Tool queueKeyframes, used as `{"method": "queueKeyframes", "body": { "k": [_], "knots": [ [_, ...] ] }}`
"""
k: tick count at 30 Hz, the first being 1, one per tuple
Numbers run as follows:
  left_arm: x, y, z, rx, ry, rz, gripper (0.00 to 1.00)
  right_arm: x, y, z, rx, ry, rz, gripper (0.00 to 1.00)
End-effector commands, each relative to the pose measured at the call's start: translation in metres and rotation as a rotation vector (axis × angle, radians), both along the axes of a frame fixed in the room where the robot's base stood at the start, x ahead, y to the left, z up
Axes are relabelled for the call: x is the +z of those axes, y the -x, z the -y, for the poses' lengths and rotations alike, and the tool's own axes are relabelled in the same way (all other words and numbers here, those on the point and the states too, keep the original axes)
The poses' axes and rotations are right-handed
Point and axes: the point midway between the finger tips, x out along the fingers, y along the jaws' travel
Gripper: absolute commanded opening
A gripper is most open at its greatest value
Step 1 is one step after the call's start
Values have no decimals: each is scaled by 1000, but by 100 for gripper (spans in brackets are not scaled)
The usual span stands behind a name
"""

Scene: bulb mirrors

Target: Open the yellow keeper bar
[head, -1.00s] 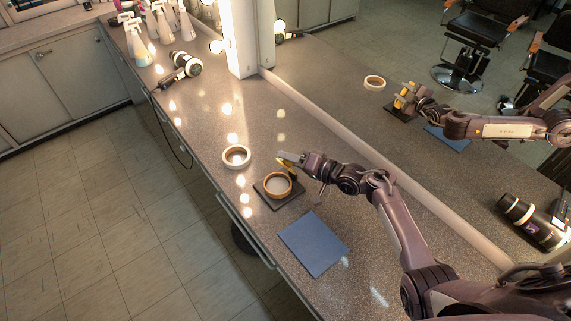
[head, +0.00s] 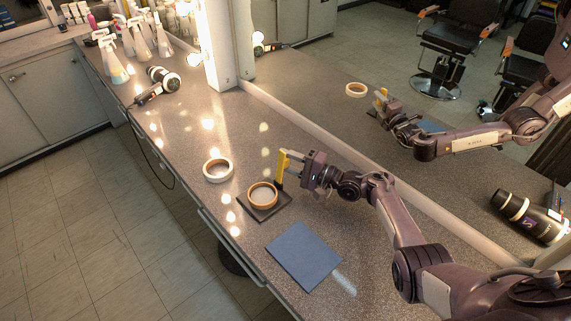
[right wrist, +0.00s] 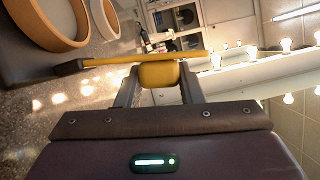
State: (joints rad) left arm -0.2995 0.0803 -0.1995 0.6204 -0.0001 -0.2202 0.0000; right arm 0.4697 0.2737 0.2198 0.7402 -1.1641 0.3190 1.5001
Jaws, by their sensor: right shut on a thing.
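The yellow keeper bar (head: 280,170) stands upright at the back corner of a dark square base (head: 268,212). A tan ring (head: 262,204) lies on that base, with its top uncovered by the bar. My right gripper (head: 293,157) is beside the bar's upper part, on its right. In the right wrist view the fingers (right wrist: 160,78) are shut on a yellow block of the keeper bar (right wrist: 105,61). The tan ring (right wrist: 42,30) shows at upper left there. My left gripper is not in view.
A white ring (head: 218,170) lies left of the base, and a blue mat (head: 303,256) lies in front. A hair dryer (head: 158,84) and spray bottles (head: 113,62) stand farther back. A long mirror (head: 400,180) runs along the counter and reflects my arm.

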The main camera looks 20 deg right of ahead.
Motion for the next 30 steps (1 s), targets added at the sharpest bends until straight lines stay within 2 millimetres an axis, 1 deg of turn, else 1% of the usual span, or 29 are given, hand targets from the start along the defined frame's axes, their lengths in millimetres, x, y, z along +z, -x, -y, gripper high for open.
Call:
{"method": "queueKeyframes", "body": {
  "k": [16,17,21,30],
  "knots": [
    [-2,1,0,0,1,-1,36,0,-1,2,-2,-20,-8,0],
    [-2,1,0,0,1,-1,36,0,-1,2,-2,-20,-8,38],
    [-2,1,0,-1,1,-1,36,-1,-1,2,-1,-20,-9,56],
    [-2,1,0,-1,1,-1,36,-1,1,3,-1,-20,-9,56]
  ]
}}
